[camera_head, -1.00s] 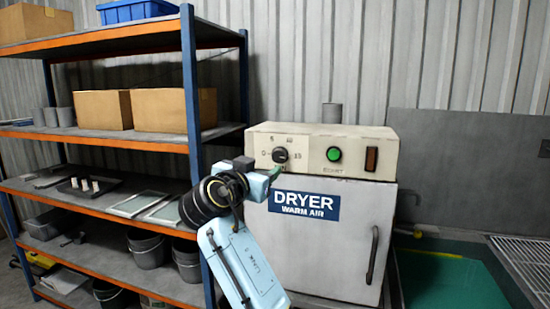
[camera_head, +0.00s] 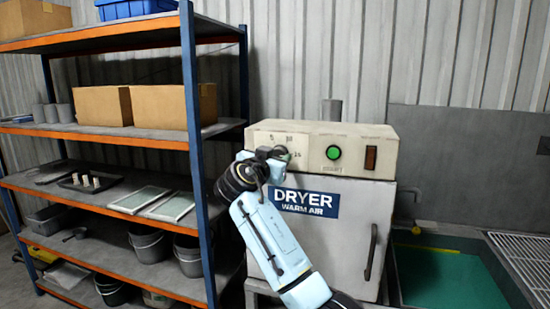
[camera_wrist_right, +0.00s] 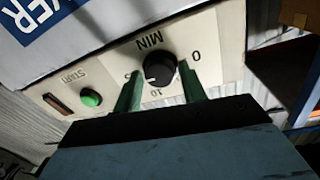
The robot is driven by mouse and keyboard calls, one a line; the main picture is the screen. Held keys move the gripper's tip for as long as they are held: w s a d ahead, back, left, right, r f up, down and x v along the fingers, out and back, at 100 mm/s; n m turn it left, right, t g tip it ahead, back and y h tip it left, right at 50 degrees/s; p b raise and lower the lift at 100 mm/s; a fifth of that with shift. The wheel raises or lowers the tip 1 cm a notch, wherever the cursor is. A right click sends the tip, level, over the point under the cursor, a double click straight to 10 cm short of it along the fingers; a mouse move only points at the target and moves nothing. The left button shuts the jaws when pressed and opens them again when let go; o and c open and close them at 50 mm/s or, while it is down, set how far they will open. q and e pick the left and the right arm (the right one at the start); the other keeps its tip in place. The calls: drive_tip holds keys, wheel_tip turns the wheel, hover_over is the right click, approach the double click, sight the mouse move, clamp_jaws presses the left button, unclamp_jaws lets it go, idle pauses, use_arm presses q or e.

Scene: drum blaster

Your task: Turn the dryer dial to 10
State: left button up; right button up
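The dryer (camera_head: 330,255) is a pale box with a dial, a green button and a blue sign. The black dial (camera_wrist_right: 160,66) shows in the right wrist view, upside down, with a pale mark at its lower left edge. The 10 is just below it, the 0 to its right. My right gripper (camera_wrist_right: 160,88) is open, its green fingers on either side of the dial; I cannot tell whether they touch it. In the head view my right gripper (camera_head: 278,153) covers most of the dial. My left gripper is not in view.
The green start button (camera_head: 333,153) and a dark switch (camera_head: 371,158) sit right of the dial. A shelf rack (camera_head: 190,120) with boxes and buckets stands close on the left. A green-bottomed basin (camera_head: 445,280) is at the right.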

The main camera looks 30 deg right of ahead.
drive_tip(key=c, duration=0.6)
drive_tip(key=shift+n, duration=0.4)
drive_tip(key=n+p, duration=0.2)
drive_tip(key=n, duration=0.6)
drive_tip(key=shift+t+p, duration=0.3)
drive_tip(key=shift+n+p, duration=0.7)
drive_tip(key=shift+n, duration=1.1)
drive_tip(key=shift+f, duration=0.1)
